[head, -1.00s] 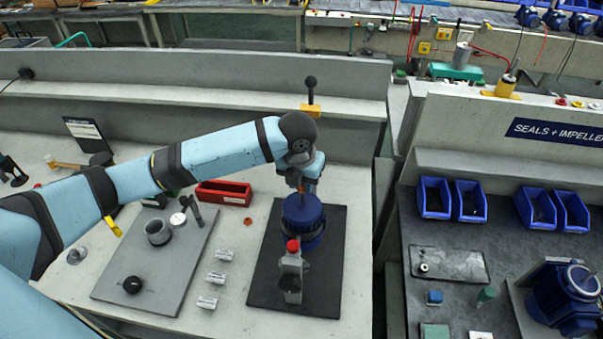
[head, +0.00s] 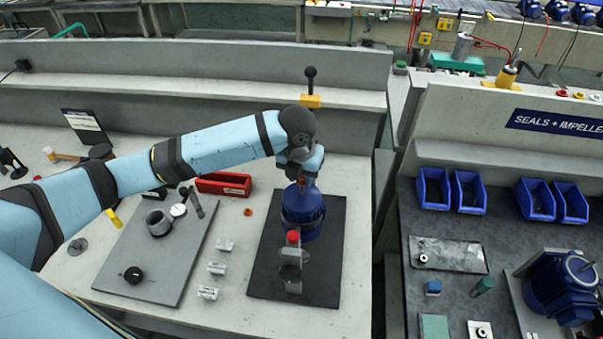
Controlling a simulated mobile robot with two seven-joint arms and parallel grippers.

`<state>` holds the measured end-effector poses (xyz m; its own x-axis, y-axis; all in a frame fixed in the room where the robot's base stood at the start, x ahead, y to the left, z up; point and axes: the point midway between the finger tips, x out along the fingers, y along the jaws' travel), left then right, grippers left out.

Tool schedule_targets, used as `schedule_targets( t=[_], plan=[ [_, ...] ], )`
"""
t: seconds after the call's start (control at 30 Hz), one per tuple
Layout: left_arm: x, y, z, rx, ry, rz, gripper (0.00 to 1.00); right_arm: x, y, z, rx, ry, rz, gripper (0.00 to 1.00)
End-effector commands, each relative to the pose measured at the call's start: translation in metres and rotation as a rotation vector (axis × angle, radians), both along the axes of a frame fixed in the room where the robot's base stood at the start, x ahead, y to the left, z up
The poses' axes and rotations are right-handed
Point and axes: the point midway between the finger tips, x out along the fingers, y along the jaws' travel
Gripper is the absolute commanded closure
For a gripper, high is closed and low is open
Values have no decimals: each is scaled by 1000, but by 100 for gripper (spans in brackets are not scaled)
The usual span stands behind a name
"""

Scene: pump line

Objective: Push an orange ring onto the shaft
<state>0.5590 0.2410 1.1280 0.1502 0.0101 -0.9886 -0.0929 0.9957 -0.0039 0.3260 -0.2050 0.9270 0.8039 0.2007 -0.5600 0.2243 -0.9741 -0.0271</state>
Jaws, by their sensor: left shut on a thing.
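A blue pump body (head: 303,216) stands upright on a dark mat (head: 326,262) on the left bench. My left gripper (head: 301,182) points down over the top of it. A small bit of orange shows between its fingertips, and it is shut on this orange ring. The shaft is hidden behind the gripper and wrist, so I cannot tell whether the ring is around it. Another small orange ring (head: 248,212) lies on the bench left of the mat. My right gripper is not in view.
A grey fixture with a red knob (head: 293,238) stands in front of the pump. A red bin (head: 223,184), a grey plate (head: 150,273) and several small light blocks (head: 217,268) lie to the left. The right bench holds blue bins (head: 433,188) and another blue pump.

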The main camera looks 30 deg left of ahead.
Motion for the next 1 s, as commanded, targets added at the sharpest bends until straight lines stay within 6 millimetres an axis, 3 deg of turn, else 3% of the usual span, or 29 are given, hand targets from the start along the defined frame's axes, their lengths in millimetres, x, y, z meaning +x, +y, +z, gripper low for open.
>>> schedule_targets(
  t=[1.0],
  plan=[
    [0, 0, -7, 1, 1, 0, 83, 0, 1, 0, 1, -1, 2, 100]
  ],
)
